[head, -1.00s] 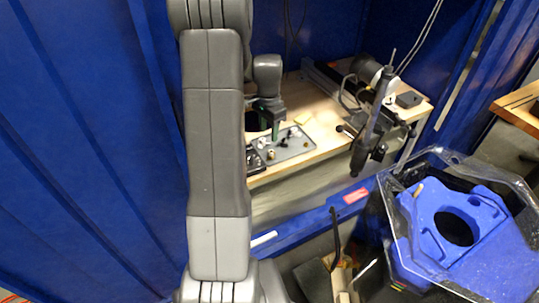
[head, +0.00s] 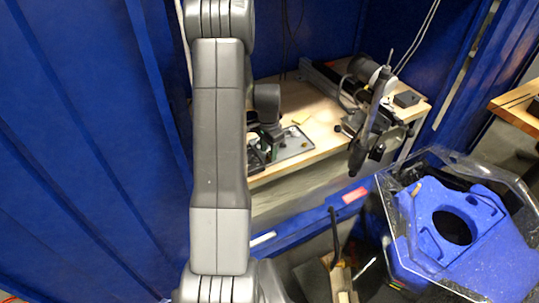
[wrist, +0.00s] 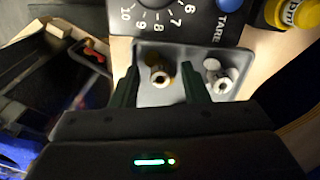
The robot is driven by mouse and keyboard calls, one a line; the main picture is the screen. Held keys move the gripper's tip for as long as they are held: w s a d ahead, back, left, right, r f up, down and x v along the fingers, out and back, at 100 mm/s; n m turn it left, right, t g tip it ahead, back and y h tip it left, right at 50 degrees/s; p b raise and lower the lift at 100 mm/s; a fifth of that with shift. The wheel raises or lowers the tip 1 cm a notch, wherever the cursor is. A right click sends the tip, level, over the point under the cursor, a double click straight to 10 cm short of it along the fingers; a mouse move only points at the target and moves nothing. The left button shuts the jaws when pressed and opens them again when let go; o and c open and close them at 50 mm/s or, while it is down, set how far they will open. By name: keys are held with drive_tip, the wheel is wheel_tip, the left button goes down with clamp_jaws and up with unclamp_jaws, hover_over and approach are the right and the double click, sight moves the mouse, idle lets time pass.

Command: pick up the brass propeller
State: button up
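The brass propeller (wrist: 161,75) lies in a small grey tray (wrist: 148,97), with its hub facing the wrist camera. My gripper (wrist: 160,68) is open, with one dark green finger on each side of the propeller. Gaps show between the propeller and both fingers, so I see no grip on it. In the head view my gripper (head: 268,137) is low over the left part of the tray (head: 296,148), and the brass propeller cannot be made out there.
A white propeller (wrist: 220,76) lies just right of the right finger. A dial scale marked TARE (wrist: 185,18) borders the tray. A clamp-like stand (head: 372,118) stands at right on the wooden bench (head: 318,122). A clear-lidded bin with a blue part (head: 455,225) is nearer, lower right.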

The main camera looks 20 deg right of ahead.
clamp_jaws()
